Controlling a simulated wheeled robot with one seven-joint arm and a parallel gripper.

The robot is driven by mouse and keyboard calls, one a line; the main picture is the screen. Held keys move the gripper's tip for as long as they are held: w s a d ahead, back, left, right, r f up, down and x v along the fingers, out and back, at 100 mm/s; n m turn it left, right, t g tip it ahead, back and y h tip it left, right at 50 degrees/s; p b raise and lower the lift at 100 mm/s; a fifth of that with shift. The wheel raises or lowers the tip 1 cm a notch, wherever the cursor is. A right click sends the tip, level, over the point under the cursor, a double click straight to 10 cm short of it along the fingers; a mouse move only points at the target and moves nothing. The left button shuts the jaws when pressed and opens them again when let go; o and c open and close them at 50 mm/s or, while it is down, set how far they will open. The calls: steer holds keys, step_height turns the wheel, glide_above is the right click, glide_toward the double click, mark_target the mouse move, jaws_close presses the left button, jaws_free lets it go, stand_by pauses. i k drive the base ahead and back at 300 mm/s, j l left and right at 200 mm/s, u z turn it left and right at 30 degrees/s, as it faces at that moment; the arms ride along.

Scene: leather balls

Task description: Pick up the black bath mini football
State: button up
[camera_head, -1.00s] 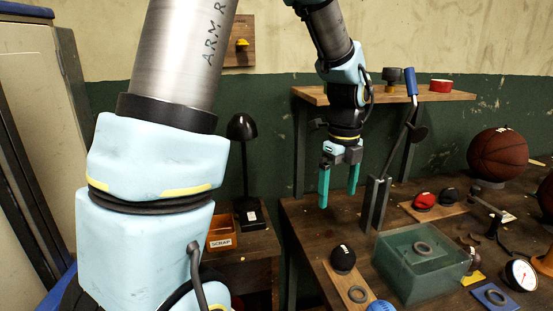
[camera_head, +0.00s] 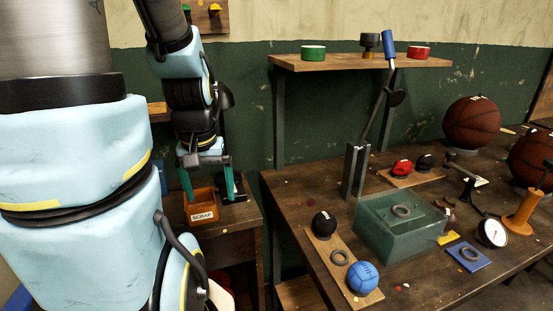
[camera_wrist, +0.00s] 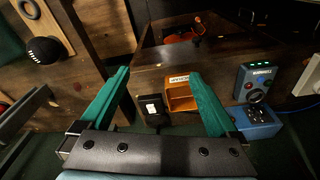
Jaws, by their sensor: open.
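A black ball (camera_head: 324,223) with a small white label sits on a wooden board near the left edge of the workbench. It also shows in the wrist view (camera_wrist: 44,50), at the upper left. A second small black ball (camera_head: 425,162) sits further back beside a red one; I cannot tell from the frames which black ball is the bath mini football. My gripper (camera_head: 207,180) is open and empty, with teal fingers pointing down. It is left of the workbench, by an orange scrap bin (camera_head: 201,210). Its open fingers also show in the wrist view (camera_wrist: 158,76).
A blue ball (camera_head: 363,278) and a grey ring (camera_head: 340,257) share the board with the near black ball. A greenish see-through box (camera_head: 385,240) stands right of them. A metal post with a blue-handled lever (camera_head: 388,48) rises behind. A wall shelf (camera_head: 350,63) hangs above.

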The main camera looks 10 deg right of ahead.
mark_target(324, 224)
steer(key=k+l+u, duration=0.15)
steer(key=u, duration=0.75)
steer(key=k+l+u, duration=0.1)
steer(key=k+u, duration=0.25)
steer(key=k, duration=0.15)
steer(key=k+u, duration=0.4)
steer(key=k+j, duration=0.1)
steer(key=k, duration=0.2)
steer(key=k+j, duration=0.15)
steer(key=k, duration=0.2)
